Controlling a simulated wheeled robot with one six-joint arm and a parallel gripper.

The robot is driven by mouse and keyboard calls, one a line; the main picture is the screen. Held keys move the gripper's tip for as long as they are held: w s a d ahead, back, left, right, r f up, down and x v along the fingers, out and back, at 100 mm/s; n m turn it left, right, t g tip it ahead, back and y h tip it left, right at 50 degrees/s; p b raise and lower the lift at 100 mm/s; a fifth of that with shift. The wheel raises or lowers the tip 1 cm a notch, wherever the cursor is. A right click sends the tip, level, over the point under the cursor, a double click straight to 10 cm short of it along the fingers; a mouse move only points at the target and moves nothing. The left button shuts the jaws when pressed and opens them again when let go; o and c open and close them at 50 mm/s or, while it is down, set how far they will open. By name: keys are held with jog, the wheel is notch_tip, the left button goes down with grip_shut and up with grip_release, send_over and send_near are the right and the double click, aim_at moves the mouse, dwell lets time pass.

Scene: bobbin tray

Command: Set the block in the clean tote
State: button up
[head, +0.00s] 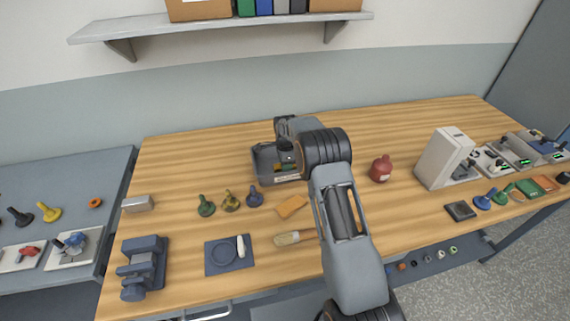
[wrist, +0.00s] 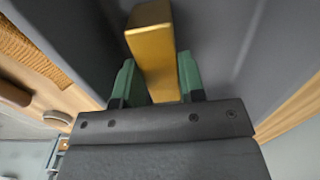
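The block (wrist: 155,55) is a brass-yellow bar in the wrist view. It sits between the two green fingers of my gripper (wrist: 156,62), which are closed against its sides. The block sticks out past the fingertips. Grey walls and floor of the tote (wrist: 225,30) surround it; I cannot tell whether the block touches the floor. In the head view the grey tote (head: 259,163) stands at the back middle of the bench, with a pale label on its front. My gripper (head: 285,161) is down at the tote, and my arm hides its right part.
Several knob-topped pieces (head: 207,207), an orange slab (head: 292,206) and a wooden-handled tool (head: 288,239) lie in front of the tote. A red bottle (head: 381,168) and a white machine (head: 443,158) stand to the right. A vise (head: 144,267) is at front left.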

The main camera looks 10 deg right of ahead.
jog(key=o, duration=0.4)
jog(key=shift+r, duration=0.15)
jog(key=s+r+n+t+b, duration=0.1)
jog(key=s+r+n, duration=0.15)
jog(key=r, duration=0.75)
jog(key=s+r+n+b, duration=0.15)
jog(key=s+r, duration=0.25)
jog(key=r, duration=0.6)
jog(key=s+r+n+t, duration=0.1)
jog(key=s+r+n, duration=0.35)
jog(key=s, duration=0.55)
jog(key=s+f+n+t, duration=0.2)
jog(key=s+f+n, duration=0.2)
jog(key=s+n, duration=0.5)
jog(key=shift+s+a+f+t+p, duration=0.15)
jog(key=shift+s+a+t+p, duration=0.15)
jog(key=shift+s, duration=3.85)
